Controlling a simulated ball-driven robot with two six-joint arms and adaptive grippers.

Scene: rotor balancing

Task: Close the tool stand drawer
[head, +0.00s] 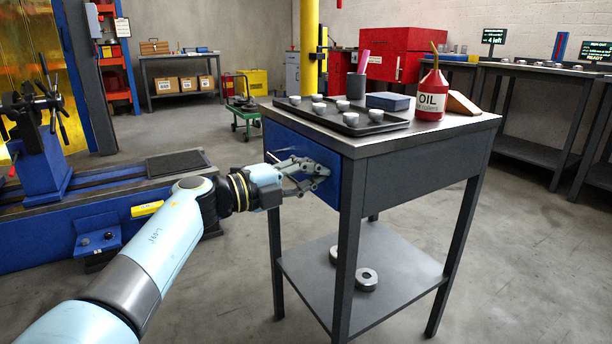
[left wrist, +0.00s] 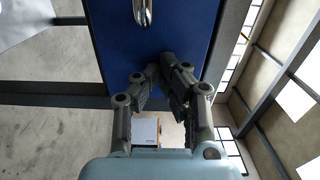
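The tool stand (head: 400,165) is a dark grey table with a blue drawer front (head: 290,130) on its left-facing side. In the head view the drawer front looks about flush with the stand's frame; I cannot tell whether a small gap is left. My left gripper (head: 322,172) is in front of the drawer front. In the left wrist view, the fingers of the left gripper (left wrist: 161,70) are drawn together with nothing between them, close against the blue drawer front (left wrist: 185,25). A metal handle (left wrist: 143,12) shows at the top edge, apart from the fingers. My right gripper is out of view.
On the stand are a dark tray (head: 340,122) with several small pale parts, a red oil can (head: 432,97), a grey cup (head: 356,86) and a blue box (head: 388,101). Metal rings (head: 367,279) lie on the lower shelf. A blue machine (head: 60,225) stands left.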

